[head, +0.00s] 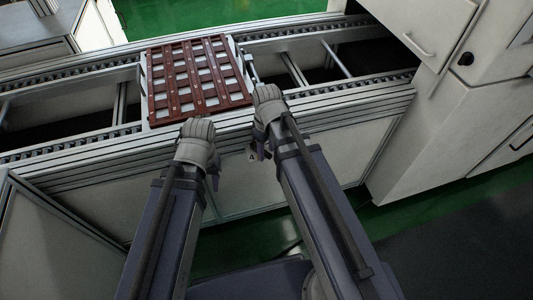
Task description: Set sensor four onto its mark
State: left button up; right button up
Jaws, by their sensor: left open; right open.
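My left gripper (198,132) is in front of the conveyor's near rail, just below the tray's near edge. My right gripper (267,97) is further forward, beside the tray's near right corner. Both are seen from behind; both are open, and their fingertips are mostly hidden. A small dark piece with a pale "4" (252,156) shows between the two arms, just left of my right wrist. I cannot tell whether it is sensor four or its mark, or what bears it. No other sensor or mark can be made out.
A red-brown slatted tray (187,112) with pale square gaps sits across the conveyor (80,147). A large white cabinet (440,120) with handles stands at the right. Another bench (35,45) is at the far left. Green floor (215,15) shows behind the conveyor.

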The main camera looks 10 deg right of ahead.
jog(key=shift+c, duration=0.3)
grip_shut()
dwell(0.3)
